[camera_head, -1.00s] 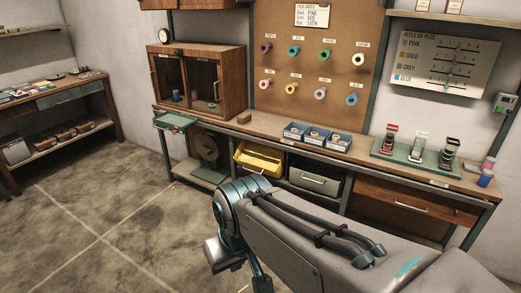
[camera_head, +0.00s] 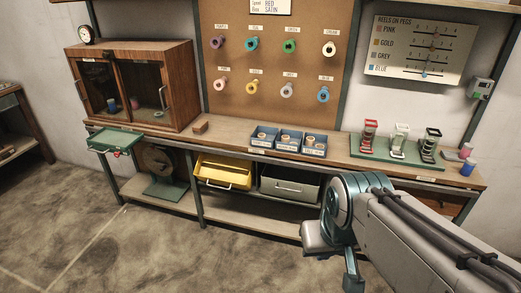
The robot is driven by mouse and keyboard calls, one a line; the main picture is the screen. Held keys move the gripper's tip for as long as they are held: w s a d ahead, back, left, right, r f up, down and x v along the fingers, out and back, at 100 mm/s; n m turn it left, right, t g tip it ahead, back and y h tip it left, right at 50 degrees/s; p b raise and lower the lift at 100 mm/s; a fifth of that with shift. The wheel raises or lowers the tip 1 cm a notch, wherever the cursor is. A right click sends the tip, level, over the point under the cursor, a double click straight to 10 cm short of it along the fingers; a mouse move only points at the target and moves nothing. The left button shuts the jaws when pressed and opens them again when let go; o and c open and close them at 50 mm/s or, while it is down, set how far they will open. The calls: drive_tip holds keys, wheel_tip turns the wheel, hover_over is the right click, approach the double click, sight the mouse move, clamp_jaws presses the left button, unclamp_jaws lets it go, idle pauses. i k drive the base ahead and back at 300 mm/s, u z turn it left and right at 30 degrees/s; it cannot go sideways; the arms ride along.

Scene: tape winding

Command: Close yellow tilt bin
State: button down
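The yellow tilt bin (camera_head: 224,171) hangs under the workbench, left of a grey bin. It is tilted out at the front, with its open top and front handle showing. My arm (camera_head: 400,225) comes in from the lower right, and its bent joint is to the right of the bins, well apart from the yellow bin.
The grey bin (camera_head: 290,185) is right of the yellow one. A green tray (camera_head: 115,140) juts out at the bench's left end, above a dark round device (camera_head: 160,165). Blue boxes (camera_head: 289,142) stand on the bench top (camera_head: 230,128). The floor (camera_head: 180,245) in front is clear.

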sight(231, 171)
drive_tip(key=z, duration=0.15)
drive_tip(key=i, duration=0.7)
drive_tip(key=u, duration=0.55)
drive_tip(key=i, duration=0.9)
drive_tip(key=u, duration=0.15)
